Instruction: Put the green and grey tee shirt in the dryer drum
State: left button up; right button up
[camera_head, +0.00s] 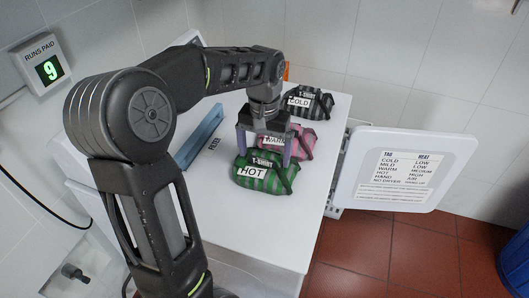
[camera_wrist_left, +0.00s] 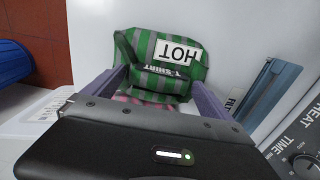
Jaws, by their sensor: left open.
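The green and grey striped tee shirt (camera_head: 262,184) lies folded on the white machine top, with tags reading T-SHIRT and HOT. It also shows in the left wrist view (camera_wrist_left: 150,50). My left gripper (camera_head: 264,150) is open and points down over the near edge of the pink shirt and the far edge of the green one. In the wrist view its two fingers (camera_wrist_left: 160,76) stand apart at the sides of the green shirt; contact cannot be told. The dryer's drum is hidden. My right gripper is not in view.
A pink shirt (camera_head: 297,146) tagged WARM and a dark grey shirt (camera_head: 318,104) tagged COLD lie behind. A blue filter (camera_head: 202,134) stands left on the white top (camera_head: 290,222). A white door (camera_head: 390,184) with a heat chart hangs open right. A blue bin (camera_head: 515,268) stands far right.

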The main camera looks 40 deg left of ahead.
pick_arm(q)
notch_tip(320, 180, up, 6)
jog(key=shift+w+b, duration=0.1)
jog(key=shift+b, duration=0.25)
notch_tip(320, 180, up, 6)
jog(key=p, duration=0.4)
jog(key=shift+f, duration=0.1)
jog(key=shift+c, duration=0.6)
